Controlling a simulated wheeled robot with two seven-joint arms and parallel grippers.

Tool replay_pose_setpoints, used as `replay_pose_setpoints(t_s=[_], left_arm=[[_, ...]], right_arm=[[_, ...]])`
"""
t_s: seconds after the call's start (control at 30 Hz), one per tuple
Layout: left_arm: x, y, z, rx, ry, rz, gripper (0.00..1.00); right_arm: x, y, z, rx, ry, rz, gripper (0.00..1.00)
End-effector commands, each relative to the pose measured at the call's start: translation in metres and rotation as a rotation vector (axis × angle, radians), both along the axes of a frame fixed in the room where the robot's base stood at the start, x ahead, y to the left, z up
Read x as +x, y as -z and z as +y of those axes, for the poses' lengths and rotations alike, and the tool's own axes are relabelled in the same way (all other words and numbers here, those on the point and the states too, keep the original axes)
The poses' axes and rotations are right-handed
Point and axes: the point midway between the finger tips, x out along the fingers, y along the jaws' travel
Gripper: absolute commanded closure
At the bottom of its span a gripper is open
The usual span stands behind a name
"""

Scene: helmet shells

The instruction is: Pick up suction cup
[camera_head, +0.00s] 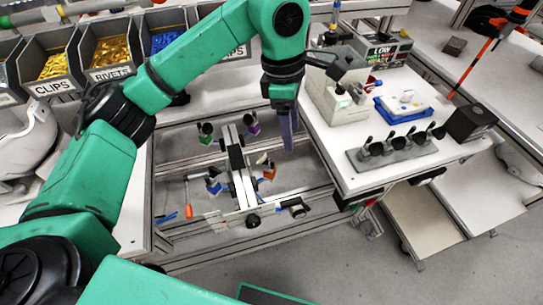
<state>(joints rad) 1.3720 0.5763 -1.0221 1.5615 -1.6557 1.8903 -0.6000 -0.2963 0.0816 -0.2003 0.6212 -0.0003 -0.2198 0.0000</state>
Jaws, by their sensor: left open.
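A grey rack (398,153) stands on the white table at the right and holds several small black pieces in a row. They look like suction cups, and one of them (376,147) is near the rack's left end. They are too small for me to make out their detail. My left gripper (288,132) points down, left of that table's edge and above the metal frame. It is seen nearly edge-on and is open, with nothing visible in it. It is apart from the rack. My right gripper is not in view.
A beige machine (336,98) and a blue tray (404,108) stand behind the rack. A black box (471,123) is to its right. Below my gripper is a metal fixture (240,178) with coloured clamps. Bins of clips (53,66) and rivets (110,52) line the back left.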

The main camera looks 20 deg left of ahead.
Motion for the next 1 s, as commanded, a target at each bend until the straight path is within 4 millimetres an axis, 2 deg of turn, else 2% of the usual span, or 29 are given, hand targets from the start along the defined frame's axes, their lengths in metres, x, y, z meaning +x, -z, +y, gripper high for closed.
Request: replay_pose_setpoints(t_s=[0.03,0.13,0.5,0.57,0.73,0.87,1.0], left_arm=[[0.004,-0.002,0.019,0.081,-0.017,-0.008,0.35],[0.005,0.0,0.036,0.153,-0.033,-0.004,0.35],[0.004,0.079,0.035,0.15,-0.03,-0.001,0.35],[0.003,0.086,0.036,0.15,-0.03,0.001,0.35],[0.001,0.111,0.042,0.151,-0.032,0.004,0.35],[0.002,0.135,0.041,0.148,-0.03,-0.001,0.35],[0.002,0.14,0.04,0.147,-0.029,-0.004,0.35]], right_arm=[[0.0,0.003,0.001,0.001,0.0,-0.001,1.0],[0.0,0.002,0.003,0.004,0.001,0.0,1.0],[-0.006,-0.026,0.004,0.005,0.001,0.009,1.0],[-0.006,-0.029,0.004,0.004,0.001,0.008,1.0],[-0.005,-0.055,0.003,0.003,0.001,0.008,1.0],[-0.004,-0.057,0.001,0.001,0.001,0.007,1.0],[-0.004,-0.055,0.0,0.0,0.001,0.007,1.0]])
